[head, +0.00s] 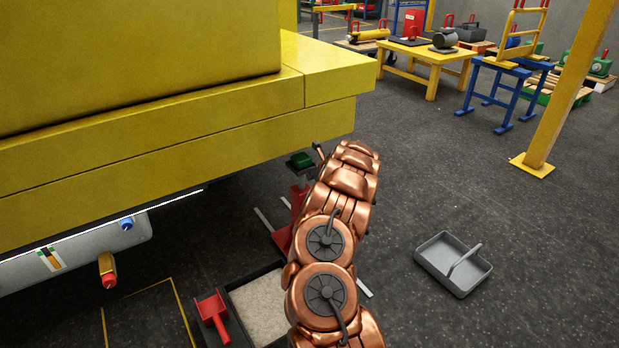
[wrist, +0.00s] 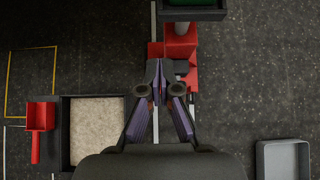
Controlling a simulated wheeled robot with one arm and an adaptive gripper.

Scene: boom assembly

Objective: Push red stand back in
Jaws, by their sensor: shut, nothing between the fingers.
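The red stand (head: 283,238) is under the corner of the yellow structure in the head view, partly hidden behind my copper arm. A dark top plate with a green block (head: 301,160) shows above it. In the wrist view, the red stand (wrist: 181,40) is at the top centre, with its grey post and part of the dark tray with green on it cut off by the frame edge. My gripper (wrist: 161,72) is shut and empty, its fingertips over the red base. I cannot tell whether they touch it.
The yellow structure (head: 180,150) overhangs at left. A sand tray (head: 262,305) and a red scoop (head: 213,312) lie on the floor beside the arm. A grey carry tray (head: 453,265) stands at right. Light floor lines run by the stand. Floor at right is mostly clear.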

